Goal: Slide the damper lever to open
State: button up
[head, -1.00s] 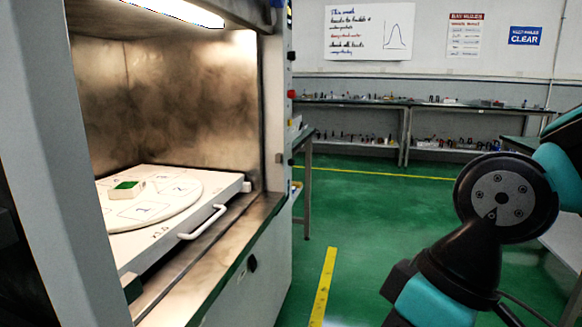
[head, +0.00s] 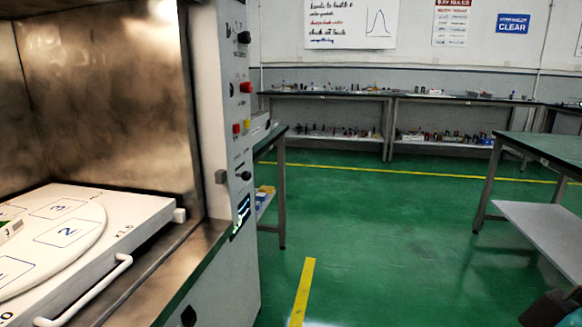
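The generator's control panel (head: 238,125) is the narrow right-hand face beside the open chamber. It carries a black knob (head: 244,38) near the top, a red button (head: 246,87) below it, and another black knob (head: 245,176) lower down. I cannot tell which of these, if any, is the damper lever, or its position. A small dark part of my arm shows at the bottom right corner. My gripper is not in view.
A white tray (head: 140,222) with a round numbered plate and a front handle (head: 95,290) sits in the chamber. A table (head: 281,200) stands just behind the machine, another (head: 545,150) at right. The green floor (head: 390,240) between is clear.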

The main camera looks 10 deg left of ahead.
aim_at(246, 176)
jog(key=i, duration=0.65)
jog(key=u, duration=0.8)
jog(key=i, duration=0.4)
jog(key=u, duration=0.45)
